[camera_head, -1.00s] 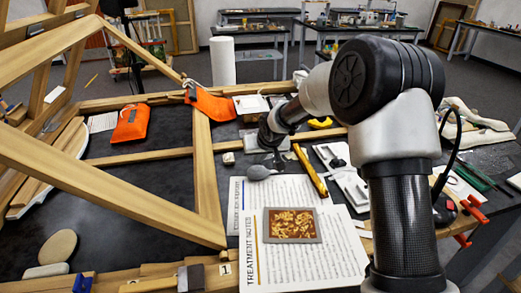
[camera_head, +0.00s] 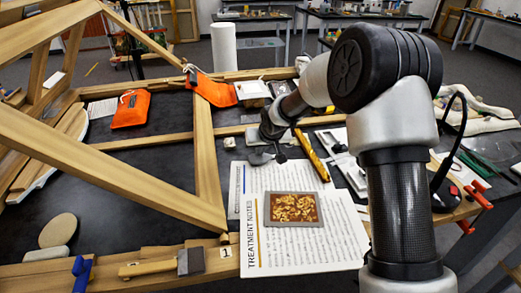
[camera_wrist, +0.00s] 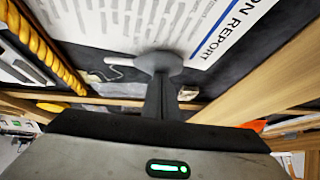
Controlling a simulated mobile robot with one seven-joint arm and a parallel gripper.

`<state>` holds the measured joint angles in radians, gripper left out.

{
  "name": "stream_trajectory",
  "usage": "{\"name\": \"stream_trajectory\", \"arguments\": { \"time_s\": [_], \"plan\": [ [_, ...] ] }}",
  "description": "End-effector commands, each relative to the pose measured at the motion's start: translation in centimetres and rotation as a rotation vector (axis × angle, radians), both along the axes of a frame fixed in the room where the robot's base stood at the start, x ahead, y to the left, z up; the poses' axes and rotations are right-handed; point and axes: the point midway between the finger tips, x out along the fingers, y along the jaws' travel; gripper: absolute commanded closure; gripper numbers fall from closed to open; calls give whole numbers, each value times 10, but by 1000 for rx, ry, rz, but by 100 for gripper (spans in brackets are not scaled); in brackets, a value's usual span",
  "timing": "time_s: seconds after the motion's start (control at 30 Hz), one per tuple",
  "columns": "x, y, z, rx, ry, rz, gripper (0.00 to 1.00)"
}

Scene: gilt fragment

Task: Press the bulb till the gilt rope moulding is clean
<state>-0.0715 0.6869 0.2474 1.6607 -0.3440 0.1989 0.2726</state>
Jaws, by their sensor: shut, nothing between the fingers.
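In the wrist view the bulb (camera_wrist: 160,61) looks broad and flat, with a pale nozzle pointing left toward the twisted gilt moulding (camera_wrist: 48,48). My gripper (camera_wrist: 159,84) is shut, its fingertips at the bulb and seeming to touch it, nothing held between them. In the head view my gripper (camera_head: 279,155) partly covers the bulb. I cannot tell whether dust remains on the moulding.
A framed gilt fragment (camera_head: 293,209) lies on the treatment notes (camera_head: 300,252). A wooden frame (camera_head: 206,150) stands left of the bulb, with an orange pouch (camera_head: 212,89) behind. White trays (camera_head: 343,160) lie right of the moulding.

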Motion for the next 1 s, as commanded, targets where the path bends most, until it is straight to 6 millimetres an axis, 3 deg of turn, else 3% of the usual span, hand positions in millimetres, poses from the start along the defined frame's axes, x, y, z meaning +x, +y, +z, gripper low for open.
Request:
{"name": "stream_trajectory", "arguments": {
  "time_s": [0.17, 0.43, 0.73, 1.0],
  "plan": [
    [-2, 0, 0, -2, 9, 0, 100],
    [0, 4, 50, 1, -1, -1, 100],
    [-38, -12, 101, 1, -3, -2, 100],
    [-53, -17, 121, 1, -1, -2, 100]
  ]
}}
